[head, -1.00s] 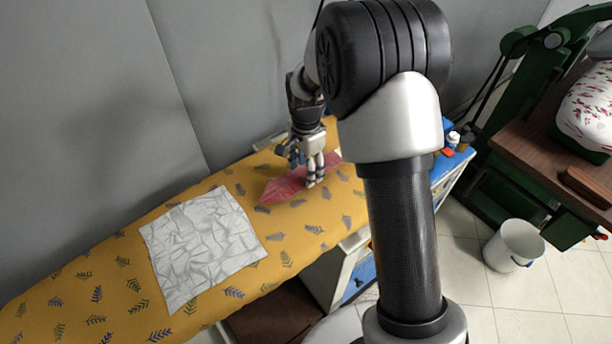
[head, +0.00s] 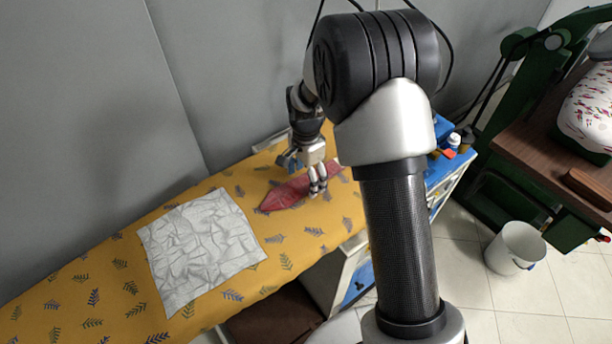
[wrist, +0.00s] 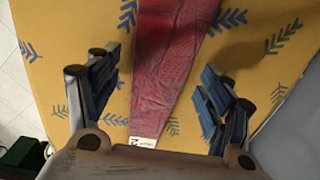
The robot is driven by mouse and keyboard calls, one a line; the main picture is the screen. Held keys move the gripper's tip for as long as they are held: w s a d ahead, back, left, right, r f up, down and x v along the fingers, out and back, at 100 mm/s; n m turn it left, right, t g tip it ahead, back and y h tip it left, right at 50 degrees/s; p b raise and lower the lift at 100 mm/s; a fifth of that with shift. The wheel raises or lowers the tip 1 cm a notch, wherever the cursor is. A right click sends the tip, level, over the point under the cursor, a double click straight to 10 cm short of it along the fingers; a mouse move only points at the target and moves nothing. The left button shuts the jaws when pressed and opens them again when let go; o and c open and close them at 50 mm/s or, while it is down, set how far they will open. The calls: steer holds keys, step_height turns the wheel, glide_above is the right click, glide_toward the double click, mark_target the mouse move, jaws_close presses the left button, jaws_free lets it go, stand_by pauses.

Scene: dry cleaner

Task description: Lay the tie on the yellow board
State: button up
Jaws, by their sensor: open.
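The red tie (head: 286,194) lies flat on the yellow leaf-patterned board (head: 215,305), near its right end. In the wrist view the tie (wrist: 172,60) runs away from me between my fingers, with a small white label at its near end. My gripper (head: 316,185) is over the tie, pointing down. In the wrist view my gripper (wrist: 165,95) is open, with one blue-padded finger on each side of the tie and nothing held. My arm hides part of the board's right end.
A crumpled grey-white cloth (head: 200,245) lies on the board's left part. A grey wall stands behind the board. A blue-topped cabinet (head: 445,165) with small items is at the right end. A white bucket (head: 513,247) stands on the tiled floor.

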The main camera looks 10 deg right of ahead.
mark_target(306, 183)
steer(key=s+r+n+t+p, duration=0.1)
steer(key=s+r+n+p, duration=0.15)
steer(key=r, duration=0.75)
steer(key=s+r+n+p, duration=0.1)
steer(key=s+r, duration=0.2)
steer(key=r, duration=0.8)
steer(key=s+r+n+t, duration=0.1)
steer(key=s+r+n, duration=0.2)
steer(key=s, duration=0.8)
steer(key=s+r+n+t, duration=0.2)
steer(key=s+n, duration=0.5)
steer(key=s, duration=0.5)
steer(key=shift+s+d+r+t, duration=0.15)
steer(key=shift+s+r+t, duration=0.15)
steer(key=shift+r, duration=0.15)
